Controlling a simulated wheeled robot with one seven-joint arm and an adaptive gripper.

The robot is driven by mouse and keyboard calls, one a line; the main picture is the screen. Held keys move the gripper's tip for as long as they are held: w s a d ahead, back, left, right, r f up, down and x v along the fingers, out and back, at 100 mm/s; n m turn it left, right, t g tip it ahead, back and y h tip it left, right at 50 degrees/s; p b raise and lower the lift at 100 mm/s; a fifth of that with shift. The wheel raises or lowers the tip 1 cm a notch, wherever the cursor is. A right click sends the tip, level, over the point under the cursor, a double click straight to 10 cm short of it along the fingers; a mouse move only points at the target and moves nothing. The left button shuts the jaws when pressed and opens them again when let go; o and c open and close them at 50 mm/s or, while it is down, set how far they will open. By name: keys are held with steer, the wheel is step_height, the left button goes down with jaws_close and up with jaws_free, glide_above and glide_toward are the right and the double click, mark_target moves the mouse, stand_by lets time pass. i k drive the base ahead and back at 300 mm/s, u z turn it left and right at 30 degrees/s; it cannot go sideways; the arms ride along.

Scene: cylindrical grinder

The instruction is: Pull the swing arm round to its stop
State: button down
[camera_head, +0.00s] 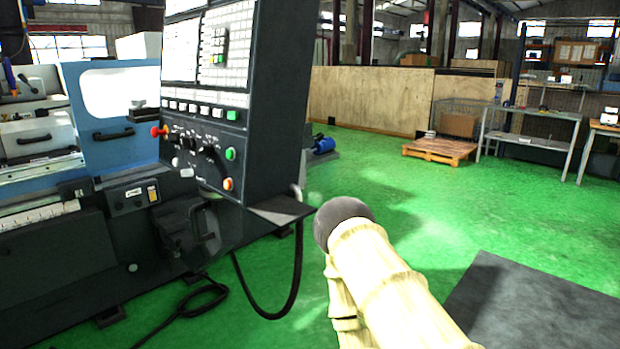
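The grinder's dark control panel (268,90) stands upright at centre left, with a screen, rows of buttons and red, orange and green knobs on its face. A grey curved bar (298,196) shows at its lower right, beside a dark shelf-like plate (280,209). I cannot make out a part that is clearly the swing arm, or its stop. My own cream-coloured arm reaches up from the bottom at centre right and shows a dark rounded joint. It is apart from the panel in the picture. My gripper's fingers do not show.
The grinder's blue guard (110,78) with a black handle and its dark base (60,255) fill the left. A black cable (268,312) loops below the panel. A dark mat (540,305) lies at lower right. Green floor is open beyond, up to a wooden pallet (440,148).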

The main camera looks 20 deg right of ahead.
mark_target(223, 217)
steer(key=z, duration=0.9)
steer(key=i, duration=1.4)
steer(key=u, duration=0.1)
